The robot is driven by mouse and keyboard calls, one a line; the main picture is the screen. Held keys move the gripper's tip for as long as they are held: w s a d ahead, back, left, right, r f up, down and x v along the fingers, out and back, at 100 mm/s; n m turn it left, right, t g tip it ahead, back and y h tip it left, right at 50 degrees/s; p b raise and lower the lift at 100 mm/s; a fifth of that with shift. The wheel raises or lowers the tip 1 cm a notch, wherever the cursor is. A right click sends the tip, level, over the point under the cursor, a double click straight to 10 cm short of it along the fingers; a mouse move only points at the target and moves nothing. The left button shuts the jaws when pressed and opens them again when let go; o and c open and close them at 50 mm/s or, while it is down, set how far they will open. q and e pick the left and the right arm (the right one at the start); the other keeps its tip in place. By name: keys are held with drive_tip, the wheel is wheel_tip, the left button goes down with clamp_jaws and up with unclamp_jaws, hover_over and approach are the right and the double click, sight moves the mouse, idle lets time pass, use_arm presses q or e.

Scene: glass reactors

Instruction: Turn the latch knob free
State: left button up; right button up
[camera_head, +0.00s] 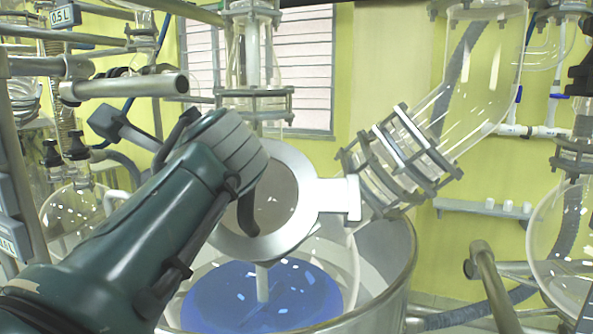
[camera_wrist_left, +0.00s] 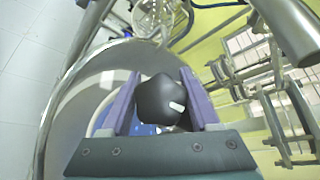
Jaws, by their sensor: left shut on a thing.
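The latch knob (camera_wrist_left: 162,98) is a black, rounded, faceted knob in the left wrist view. It sits between the two purple fingers of my left gripper (camera_wrist_left: 158,96), which is shut on it. A small white highlight shows on the knob, and its base is mostly hidden by the gripper. In the head view my left arm reaches in from the lower left and hides the knob and fingertips. Beside it is a round metal ring (camera_head: 308,196) with a flat tab (camera_head: 342,198) on its right. My right gripper is not in view.
An angled glass pipe with clamped flanges (camera_head: 400,160) is close on the right. Metal rods and a bar (camera_head: 125,86) crowd the upper left.

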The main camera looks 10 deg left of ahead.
use_arm(q)
drive_tip(key=n+g, duration=0.1)
drive_tip(key=n+g+h+p, duration=0.1)
drive_tip(key=n, duration=0.1)
drive_tip(key=n+g, duration=0.1)
drive_tip(key=shift+s+d+f+h, duration=0.15)
drive_tip(key=shift+s+f+h, duration=0.05)
drive_tip(key=shift+f+h, duration=0.1)
drive_tip(key=n+g+h+p, duration=0.1)
drive_tip(key=n+h, duration=0.2)
drive_tip(key=d+n+g+h+p, duration=0.1)
drive_tip(key=n+h+p, duration=0.1)
drive_tip(key=n+h, duration=0.1)
drive_tip(key=f+n+g+h+p, duration=0.1)
drive_tip(key=n+h, duration=0.2)
drive_tip(key=n, duration=0.2)
drive_tip(key=shift+s+d+f+g, duration=0.1)
drive_tip(key=shift+s+d+g, duration=0.2)
drive_tip(key=shift+s+g, duration=0.1)
drive_tip(key=shift+n, duration=0.3)
drive_tip(key=o, duration=1.4)
drive_tip(key=shift+p, duration=0.3)
drive_tip(key=shift+d, duration=0.15)
